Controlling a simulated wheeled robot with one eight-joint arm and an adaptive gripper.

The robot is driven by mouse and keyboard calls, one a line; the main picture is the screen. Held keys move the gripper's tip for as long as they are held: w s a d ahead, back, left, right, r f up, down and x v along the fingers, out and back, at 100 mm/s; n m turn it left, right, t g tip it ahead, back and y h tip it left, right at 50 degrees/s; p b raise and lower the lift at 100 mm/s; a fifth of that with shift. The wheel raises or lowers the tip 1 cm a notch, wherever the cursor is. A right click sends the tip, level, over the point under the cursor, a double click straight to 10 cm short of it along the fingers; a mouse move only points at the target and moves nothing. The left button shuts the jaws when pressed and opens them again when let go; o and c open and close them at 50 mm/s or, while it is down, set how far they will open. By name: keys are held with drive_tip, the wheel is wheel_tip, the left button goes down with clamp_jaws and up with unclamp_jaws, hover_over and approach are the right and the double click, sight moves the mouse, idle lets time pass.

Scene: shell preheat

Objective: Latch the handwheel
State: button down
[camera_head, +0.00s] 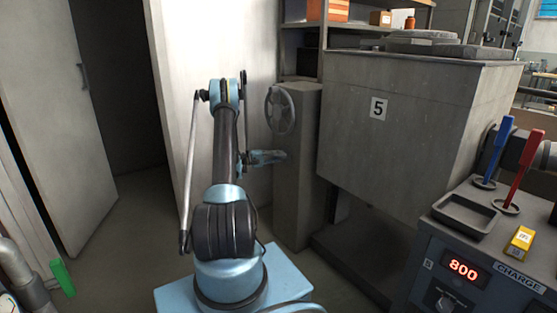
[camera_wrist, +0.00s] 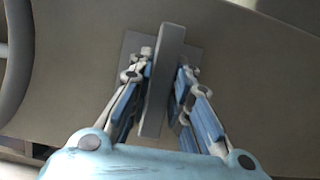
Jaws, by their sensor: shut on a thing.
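The handwheel (camera_head: 281,110) is a grey spoked wheel on the upper part of a grey pillar (camera_head: 300,170) in the head view. Part of a curved grey rim, which looks like the wheel, shows at the left edge of the wrist view (camera_wrist: 18,60). My gripper (camera_head: 279,157) is at the pillar's left side, below the wheel and apart from it. In the wrist view my gripper (camera_wrist: 166,72) is shut on a flat grey latch bar (camera_wrist: 162,100), with one finger on each side. A grey plate (camera_wrist: 132,48) shows behind the bar. The bar is too small to make out in the head view.
A large grey box marked 5 (camera_head: 350,130) stands right of the pillar. A console (camera_head: 450,240) with a red 800 display, a tray and blue and red handles is at the lower right. A pale door (camera_head: 55,120) stands at the left beside a dark doorway.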

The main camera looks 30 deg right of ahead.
drive_tip(key=shift+w+a+f, duration=0.1)
drive_tip(key=c, duration=1.5)
unclamp_jaws()
drive_tip(key=v, duration=1.2)
